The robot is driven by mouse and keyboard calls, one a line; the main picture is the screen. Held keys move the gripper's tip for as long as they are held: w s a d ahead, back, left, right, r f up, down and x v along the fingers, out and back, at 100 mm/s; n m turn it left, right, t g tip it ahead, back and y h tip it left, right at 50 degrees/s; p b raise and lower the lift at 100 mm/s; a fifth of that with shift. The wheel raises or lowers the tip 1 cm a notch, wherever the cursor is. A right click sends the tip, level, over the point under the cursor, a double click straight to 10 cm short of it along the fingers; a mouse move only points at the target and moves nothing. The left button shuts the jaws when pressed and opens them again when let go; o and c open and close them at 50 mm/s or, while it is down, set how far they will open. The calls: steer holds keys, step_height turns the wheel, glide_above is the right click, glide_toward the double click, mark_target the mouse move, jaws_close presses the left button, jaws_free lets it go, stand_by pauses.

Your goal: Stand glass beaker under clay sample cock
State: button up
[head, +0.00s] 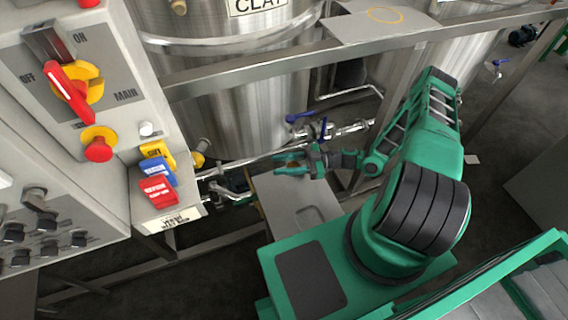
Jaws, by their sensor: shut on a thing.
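The steel tank (225,95) labelled CLAY stands at upper centre. Low at its right side are pipework and valves, with a blue lever (300,117) and another blue lever (323,128); I cannot tell for sure which is the sample cock. My gripper (285,164) is in front of the tank's lower right part, just below these levers, with its fingers pointing left. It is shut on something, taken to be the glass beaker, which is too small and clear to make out. Whether it stands under the cock's spout cannot be told.
A steel frame rail (250,70) crosses in front of the tank. A control cabinet (125,75) with a red switch fills the left, with yellow, blue and red tags (158,172) on its ledge. A grey plate (290,205) lies below my gripper. Another tank (440,65) stands at right.

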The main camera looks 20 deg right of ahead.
steer(key=shift+w+f, duration=0.2)
steer(key=shift+f, duration=0.05)
steer(key=shift+f, duration=0.1)
steer(key=o, duration=1.2)
steer(key=v, duration=1.2)
steer(key=shift+s, duration=0.1)
